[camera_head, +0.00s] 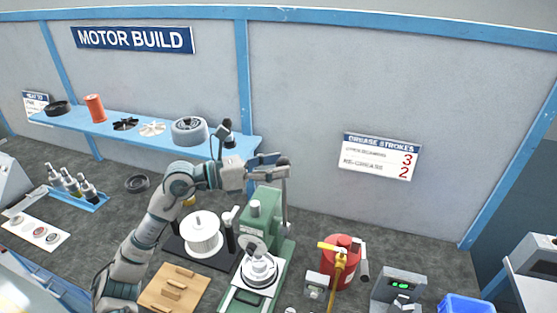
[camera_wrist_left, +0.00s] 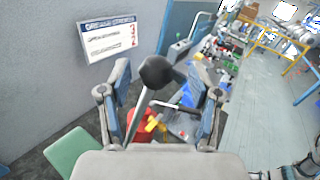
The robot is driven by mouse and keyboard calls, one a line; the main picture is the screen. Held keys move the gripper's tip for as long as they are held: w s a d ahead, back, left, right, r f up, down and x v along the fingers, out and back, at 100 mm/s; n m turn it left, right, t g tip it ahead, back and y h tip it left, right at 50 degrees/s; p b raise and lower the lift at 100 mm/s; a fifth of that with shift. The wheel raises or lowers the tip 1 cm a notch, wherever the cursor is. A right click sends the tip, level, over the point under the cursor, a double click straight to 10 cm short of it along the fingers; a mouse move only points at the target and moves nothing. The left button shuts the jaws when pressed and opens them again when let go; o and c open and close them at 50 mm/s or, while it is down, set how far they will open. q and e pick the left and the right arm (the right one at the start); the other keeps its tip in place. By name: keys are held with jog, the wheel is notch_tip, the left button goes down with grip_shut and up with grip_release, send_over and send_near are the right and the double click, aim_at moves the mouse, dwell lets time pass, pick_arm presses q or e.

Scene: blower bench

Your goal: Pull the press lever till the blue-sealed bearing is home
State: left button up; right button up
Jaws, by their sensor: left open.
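The green press (camera_head: 262,212) stands on the bench in the middle of the head view. Its lever (camera_head: 285,205) is a grey rod standing near upright at the press's right side. In the left wrist view the lever's black ball knob (camera_wrist_left: 157,72) lies between the fingers of my left gripper (camera_wrist_left: 165,82), with a gap on both sides. In the head view my left gripper (camera_head: 274,163) is open at the lever's top. A silver round part (camera_head: 260,269) sits on the press bed under the ram. I cannot make out a blue seal on it. My right gripper is out of view.
A red grease pot (camera_head: 342,248) with a yellow fitting stands right of the press. A white spool-like part (camera_head: 201,236) and a wooden block tray (camera_head: 172,288) stand left of it. A blue shelf (camera_head: 150,131) with motor parts runs along the wall behind my left arm.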

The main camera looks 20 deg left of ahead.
pick_arm(q)
jog(key=s+d+x, duration=0.1)
jog(key=x, duration=0.4)
jog(key=a, duration=0.5)
jog(key=shift+s+a+f, duration=0.1)
jog(key=shift+a+f, duration=0.05)
jog(key=shift+a, duration=0.2)
jog(key=shift+a+f, duration=0.1)
jog(key=shift+a, duration=0.25)
jog(key=shift+c, duration=0.9)
jog(key=shift+s, duration=0.1)
jog(key=c, duration=0.4)
jog(key=shift+s+d+r, duration=0.15)
jog(key=shift+d, duration=0.4)
jog(key=shift+s+d+r, duration=0.15)
jog(key=shift+d, duration=0.4)
grip_shut()
jog(key=shift+w+d+f, duration=0.1)
jog(key=shift+w+d, duration=0.05)
jog(key=shift+d, duration=0.2)
jog(key=shift+w+f, duration=0.1)
jog(key=shift+w, duration=0.05)
jog(key=shift+a+f, duration=0.1)
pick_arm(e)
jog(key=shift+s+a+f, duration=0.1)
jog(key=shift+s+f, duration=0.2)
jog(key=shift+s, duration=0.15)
